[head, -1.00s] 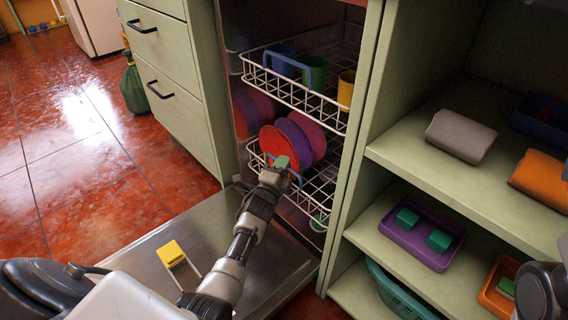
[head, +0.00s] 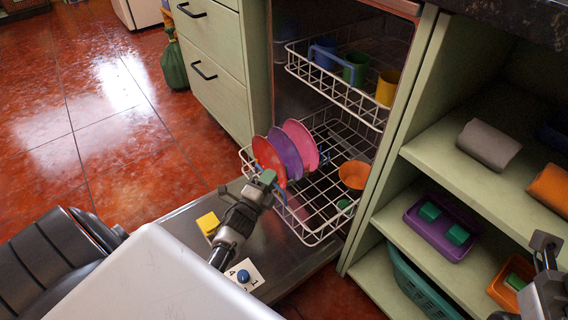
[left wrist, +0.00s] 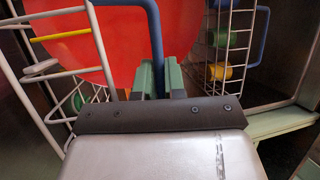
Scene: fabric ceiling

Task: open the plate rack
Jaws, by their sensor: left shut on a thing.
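The lower plate rack (head: 313,243), a white wire basket, is slid out of the dishwasher over its lowered steel door (head: 290,268). Red, purple and pink plates (head: 301,143) stand upright in it, with an orange bowl (head: 353,175) beside them. My left gripper (head: 267,178) is shut on the rack's blue handle at the front. In the left wrist view the blue handle (left wrist: 156,35) runs down between the green fingertips (left wrist: 160,78), with the red plate (left wrist: 110,45) behind. My right gripper (head: 545,245) shows only partly at the right edge.
The upper rack (head: 345,97) holds blue, green and yellow mugs and is inside the dishwasher. A yellow item (head: 208,222) and a numbered white card (head: 250,270) lie on or over the door. Open shelves (head: 430,155) stand at the right; floor (head: 110,180) is clear at the left.

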